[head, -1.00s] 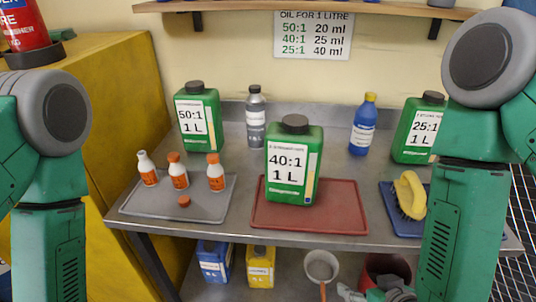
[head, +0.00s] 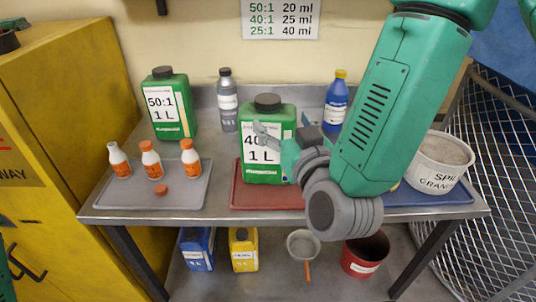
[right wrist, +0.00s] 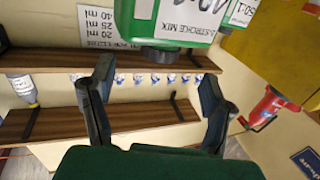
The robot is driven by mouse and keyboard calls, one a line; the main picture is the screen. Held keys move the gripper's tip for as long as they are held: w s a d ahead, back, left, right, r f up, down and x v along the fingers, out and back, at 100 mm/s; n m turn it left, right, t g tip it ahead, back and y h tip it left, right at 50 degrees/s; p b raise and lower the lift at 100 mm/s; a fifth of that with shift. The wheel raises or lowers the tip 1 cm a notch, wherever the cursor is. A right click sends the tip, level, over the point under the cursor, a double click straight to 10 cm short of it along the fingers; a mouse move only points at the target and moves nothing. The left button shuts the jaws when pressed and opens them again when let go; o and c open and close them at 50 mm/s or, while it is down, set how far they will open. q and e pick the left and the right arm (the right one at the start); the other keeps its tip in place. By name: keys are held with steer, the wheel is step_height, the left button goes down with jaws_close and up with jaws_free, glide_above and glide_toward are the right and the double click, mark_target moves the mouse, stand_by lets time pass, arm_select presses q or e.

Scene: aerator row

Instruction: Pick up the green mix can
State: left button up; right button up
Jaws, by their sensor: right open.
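The green mix can (head: 262,178) with the 40:1 label and black cap stands upright on the red tray (head: 240,197). My right gripper (head: 283,134) is open in front of the can's right side and covers part of its label. In the right wrist view the can appears upside down (right wrist: 172,26), its cap just beyond the two spread fingers (right wrist: 155,78). Nothing is between the fingers. Whether a finger touches the can, I cannot tell. My left gripper is outside the frames.
Another green can (head: 170,118), a grey bottle (head: 228,115) and a blue bottle (head: 336,105) stand behind. A grey tray (head: 130,197) holds small white-orange bottles. A white tub (head: 440,160) stands at the right. The wire mesh (head: 500,180) bounds the right side.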

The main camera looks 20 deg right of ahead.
mark_target(272, 105)
steer(key=w, duration=0.3)
steer(key=shift+w+a+r, duration=0.2)
steer(key=shift+w+a, duration=0.15)
steer(key=shift+a, duration=0.05)
steer(key=w, duration=0.1)
steer(key=w+p, duration=0.1)
steer(key=w, duration=0.2)
steer(key=shift+w+d+r, duration=0.25)
steer(key=shift+w+d, duration=0.1)
steer(key=shift+w, duration=0.3)
steer(key=shift+a, duration=0.2)
steer(key=shift+c, duration=1.2)
steer(key=c, duration=0.7)
jaws_close()
steer(key=shift+r, duration=0.1)
